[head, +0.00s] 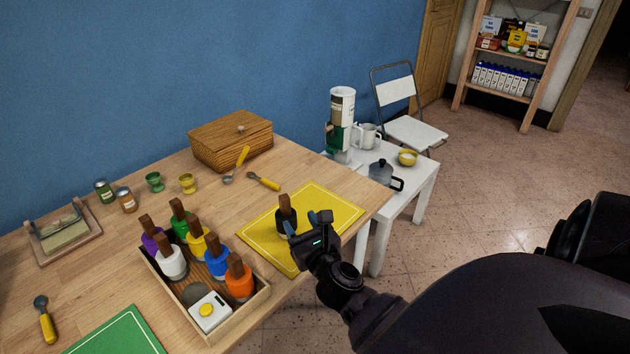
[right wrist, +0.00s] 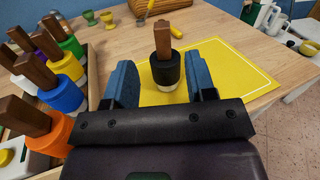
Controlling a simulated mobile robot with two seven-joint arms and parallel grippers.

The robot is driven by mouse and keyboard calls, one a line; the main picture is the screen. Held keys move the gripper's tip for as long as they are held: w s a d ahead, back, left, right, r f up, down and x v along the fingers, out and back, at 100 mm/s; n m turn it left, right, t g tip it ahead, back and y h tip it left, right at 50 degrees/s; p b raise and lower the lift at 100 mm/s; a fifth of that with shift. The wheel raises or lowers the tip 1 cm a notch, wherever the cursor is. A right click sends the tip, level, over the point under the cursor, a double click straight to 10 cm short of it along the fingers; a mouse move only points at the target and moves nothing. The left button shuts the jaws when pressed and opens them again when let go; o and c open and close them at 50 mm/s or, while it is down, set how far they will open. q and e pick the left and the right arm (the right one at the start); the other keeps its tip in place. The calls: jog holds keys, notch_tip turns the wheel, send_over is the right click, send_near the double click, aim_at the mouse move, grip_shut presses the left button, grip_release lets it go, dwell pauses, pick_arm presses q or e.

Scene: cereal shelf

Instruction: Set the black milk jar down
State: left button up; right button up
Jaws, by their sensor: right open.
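The black milk jar (head: 287,217), with a brown wooden stopper, stands upright on the yellow mat (head: 318,208). My right gripper (head: 291,226) is at the jar. In the right wrist view the jar (right wrist: 166,71) stands between the two blue fingers (right wrist: 160,85), which are open with a gap on each side of it. The jar's base appears to rest on the yellow mat (right wrist: 215,74). My left gripper is not in view.
A wooden crate (head: 262,296) with several coloured jars stands left of the mat. A wooden box (head: 231,143), spoons and small cups are farther back. A green mat (head: 118,334) lies at the front. A white side table (head: 424,177) with a kettle stands beyond the table's right edge.

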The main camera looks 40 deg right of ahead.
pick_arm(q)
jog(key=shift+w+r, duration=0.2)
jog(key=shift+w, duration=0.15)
pick_arm(e)
jog(key=s+a+f+m+g+y, duration=0.2)
jog(key=s+f+m, duration=0.6)
jog(key=m, duration=0.8)
jog(key=s+a+f+m+g+y, duration=0.3)
jog(key=s+a+f+m, duration=0.3)
jog(key=s+m, duration=0.4)
jog(key=f+m+g, duration=0.1)
jog(key=m, duration=0.5)
jog(key=shift+s+f, duration=0.35)
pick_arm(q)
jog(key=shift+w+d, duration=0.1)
